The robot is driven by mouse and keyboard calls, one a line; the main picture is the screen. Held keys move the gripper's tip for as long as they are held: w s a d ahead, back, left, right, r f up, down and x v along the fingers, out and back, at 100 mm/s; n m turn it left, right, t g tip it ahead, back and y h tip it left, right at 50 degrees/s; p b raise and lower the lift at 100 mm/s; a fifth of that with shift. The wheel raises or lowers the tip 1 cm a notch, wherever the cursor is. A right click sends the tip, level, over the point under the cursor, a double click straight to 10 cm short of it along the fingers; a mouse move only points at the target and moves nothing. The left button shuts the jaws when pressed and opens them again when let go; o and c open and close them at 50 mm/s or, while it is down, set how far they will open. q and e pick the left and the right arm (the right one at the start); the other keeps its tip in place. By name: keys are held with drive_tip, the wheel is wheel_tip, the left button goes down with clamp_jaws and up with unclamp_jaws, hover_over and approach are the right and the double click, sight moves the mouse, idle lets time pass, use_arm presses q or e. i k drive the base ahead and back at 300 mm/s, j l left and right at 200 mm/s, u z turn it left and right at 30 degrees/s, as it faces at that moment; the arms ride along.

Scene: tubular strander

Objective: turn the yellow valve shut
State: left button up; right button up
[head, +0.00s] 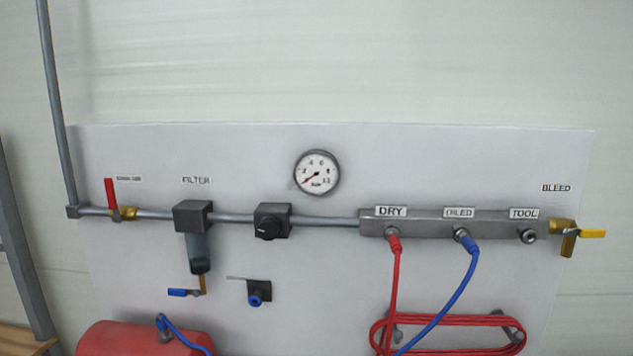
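The yellow valve is at the right end of the manifold, below the "BLEED" label (556,188). Its yellow lever (592,233) points right, about level and roughly in line with the manifold. Its brass body (562,226) joins the manifold end, with a short brass outlet (568,246) pointing down. Neither of my grippers is in the head view, and nothing touches the valve.
A grey manifold (410,224) carries a red hose (396,275) at "DRY" and a blue hose (456,295) at "OILED". A red-lever valve (110,193), filter (193,217), black-knob regulator (271,222) and gauge (317,173) sit leftward. Space right of the yellow lever looks clear.

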sight(595, 233)
drive_tip(key=z, duration=1.3)
